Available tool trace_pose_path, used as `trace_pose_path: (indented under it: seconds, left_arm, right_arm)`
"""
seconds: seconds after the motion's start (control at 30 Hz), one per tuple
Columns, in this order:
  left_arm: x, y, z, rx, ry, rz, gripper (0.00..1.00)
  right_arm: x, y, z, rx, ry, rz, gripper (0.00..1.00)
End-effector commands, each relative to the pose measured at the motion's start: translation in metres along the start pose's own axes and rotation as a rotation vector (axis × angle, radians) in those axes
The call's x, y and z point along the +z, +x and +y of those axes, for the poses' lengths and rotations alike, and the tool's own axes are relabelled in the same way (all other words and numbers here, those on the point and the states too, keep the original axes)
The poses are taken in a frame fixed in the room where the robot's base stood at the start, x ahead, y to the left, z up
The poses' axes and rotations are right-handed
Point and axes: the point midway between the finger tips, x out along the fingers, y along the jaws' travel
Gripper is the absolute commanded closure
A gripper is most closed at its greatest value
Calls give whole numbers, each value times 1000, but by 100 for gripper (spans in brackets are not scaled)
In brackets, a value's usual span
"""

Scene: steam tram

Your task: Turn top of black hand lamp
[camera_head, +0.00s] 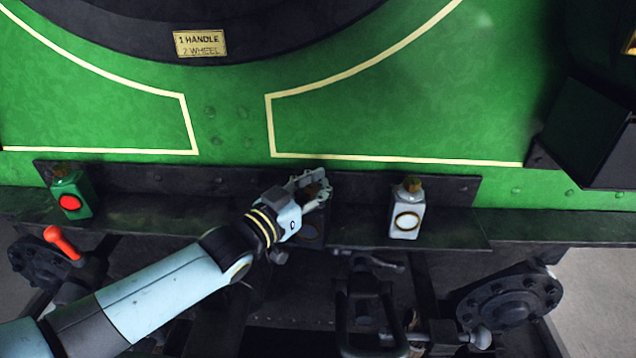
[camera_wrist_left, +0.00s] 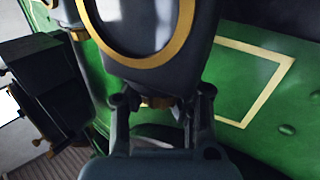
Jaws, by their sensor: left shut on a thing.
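The black hand lamp (camera_head: 309,233) stands on the dark ledge in the middle of the head view, mostly hidden by my left gripper. In the left wrist view the lamp's dark body (camera_wrist_left: 185,70) fills the upper middle, with a gold ring around its lens. My left gripper (camera_head: 318,191) is at the top of the lamp. It is shut on the lamp's brass top (camera_wrist_left: 155,101), which shows between the fingers in the wrist view. My right gripper is in neither view.
A green lamp with a red lens (camera_head: 71,195) stands at the ledge's left end. A white lamp (camera_head: 407,212) stands to the right. A red-handled lever (camera_head: 62,242), a buffer (camera_head: 510,297) and coupling gear (camera_head: 368,305) lie below. A black box (camera_head: 588,135) juts out at right.

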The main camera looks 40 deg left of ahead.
Motion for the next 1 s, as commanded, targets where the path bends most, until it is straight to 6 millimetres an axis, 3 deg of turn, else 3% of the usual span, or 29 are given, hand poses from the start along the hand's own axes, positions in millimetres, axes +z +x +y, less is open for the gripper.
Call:
trace_pose_path:
  seconds: [0.77,0.8,1.0]
  left_arm:
    - [0,0,0,0,0,1,100]
    - [0,0,0,0,0,1,90]
    - [0,0,0,0,0,1,64]
  right_arm:
    - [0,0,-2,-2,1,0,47]
    - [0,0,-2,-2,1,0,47]
    - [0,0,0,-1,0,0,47]
